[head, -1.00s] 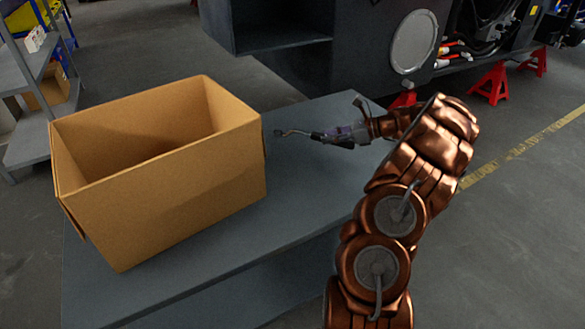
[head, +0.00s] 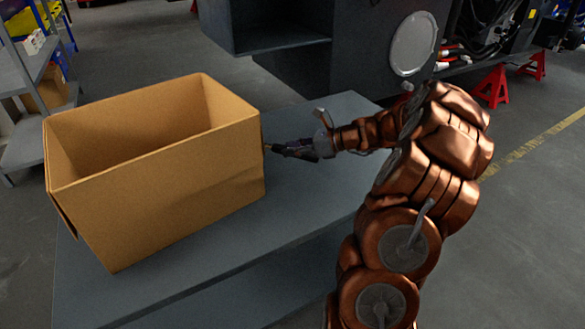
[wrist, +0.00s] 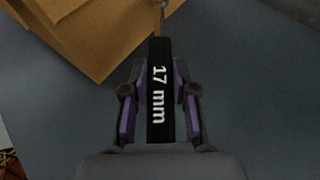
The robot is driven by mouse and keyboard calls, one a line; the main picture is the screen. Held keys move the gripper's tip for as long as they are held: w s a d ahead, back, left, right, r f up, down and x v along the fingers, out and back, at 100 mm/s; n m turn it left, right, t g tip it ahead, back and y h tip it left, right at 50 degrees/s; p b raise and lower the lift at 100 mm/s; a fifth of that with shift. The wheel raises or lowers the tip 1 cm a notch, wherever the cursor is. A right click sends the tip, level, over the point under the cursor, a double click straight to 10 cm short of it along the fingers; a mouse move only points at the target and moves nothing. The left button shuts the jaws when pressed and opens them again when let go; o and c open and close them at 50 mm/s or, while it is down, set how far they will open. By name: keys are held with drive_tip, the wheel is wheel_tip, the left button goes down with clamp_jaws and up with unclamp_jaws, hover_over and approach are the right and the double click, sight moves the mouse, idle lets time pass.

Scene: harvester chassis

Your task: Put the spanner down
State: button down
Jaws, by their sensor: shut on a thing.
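The spanner (wrist: 160,95) shows in the wrist view as a dark handle marked "17 mm". It lies between the two fingers of my gripper (wrist: 160,105), which is shut on it. Its far end runs to the top edge of the wrist view, beside the box. In the head view my gripper (head: 288,150) is just right of the cardboard box (head: 185,195), over the grey table (head: 215,255).
The open box takes up the left part of the table, and the table top right of it is clear. A dark machine (head: 300,70) with red stands (head: 490,87) is behind. A shelf unit (head: 35,85) stands at the far left.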

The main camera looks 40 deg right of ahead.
sight(292, 174)
drive_tip(key=shift+d+f+b, duration=0.1)
drive_tip(key=shift+f+b, duration=0.2)
drive_tip(key=shift+f, duration=1.1)
drive_tip(key=shift+a+f, duration=0.15)
drive_tip(key=shift+f, duration=0.75)
drive_tip(key=shift+a+f, duration=0.1)
drive_tip(key=shift+f, duration=0.75)
drive_tip(key=c, duration=0.9)
unclamp_jaws()
drive_tip(key=shift+f+b, duration=0.15)
drive_tip(key=shift+b, duration=0.25)
